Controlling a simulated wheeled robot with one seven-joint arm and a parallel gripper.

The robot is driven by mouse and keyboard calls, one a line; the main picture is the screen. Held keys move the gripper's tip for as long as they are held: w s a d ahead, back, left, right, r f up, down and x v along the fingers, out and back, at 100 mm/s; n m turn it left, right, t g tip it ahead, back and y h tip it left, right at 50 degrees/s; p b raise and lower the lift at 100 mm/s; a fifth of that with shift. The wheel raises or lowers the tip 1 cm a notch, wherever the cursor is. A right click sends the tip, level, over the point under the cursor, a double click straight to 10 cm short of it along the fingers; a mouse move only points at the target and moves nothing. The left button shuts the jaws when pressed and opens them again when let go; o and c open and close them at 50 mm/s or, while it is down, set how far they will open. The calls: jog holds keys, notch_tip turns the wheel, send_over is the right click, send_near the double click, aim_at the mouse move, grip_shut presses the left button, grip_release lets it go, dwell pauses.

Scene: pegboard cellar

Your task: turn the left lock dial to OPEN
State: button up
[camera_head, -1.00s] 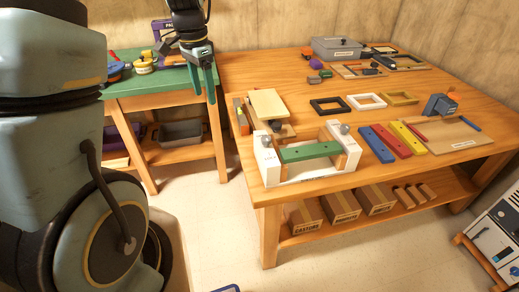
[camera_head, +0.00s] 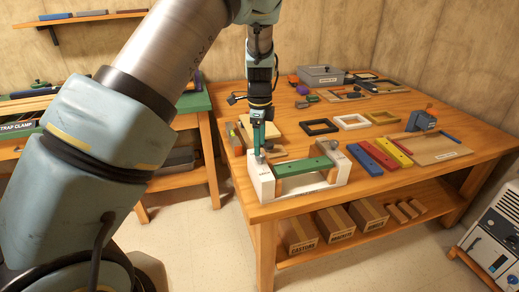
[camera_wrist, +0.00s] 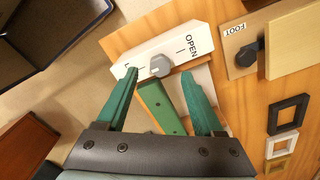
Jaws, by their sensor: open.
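The left lock dial (camera_wrist: 160,65) is a small grey knob on a white end block (camera_wrist: 150,45) of the fixture. OPEN is printed on the block to the knob's upper right, and a partly hidden label lies to its left. I cannot tell which mark the knob points to. My gripper (camera_wrist: 161,72) is open, its green fingers apart on either side of the dial; contact is not clear. In the head view my gripper (camera_head: 258,147) points down over the left block (camera_head: 262,178). A green bar (camera_head: 305,167) runs to the right block, which carries another grey dial (camera_head: 334,145).
Blue, red and yellow bars (camera_head: 385,155) lie right of the fixture. Black, white and tan frames (camera_head: 351,121) lie behind them. A board with a tan block (camera_wrist: 292,42), labelled FOOT, sits close beside the left block. The table's front edge is just before the fixture.

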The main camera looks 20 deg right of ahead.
aim_at(260, 159)
jog(key=shift+f, duration=1.85)
grip_shut()
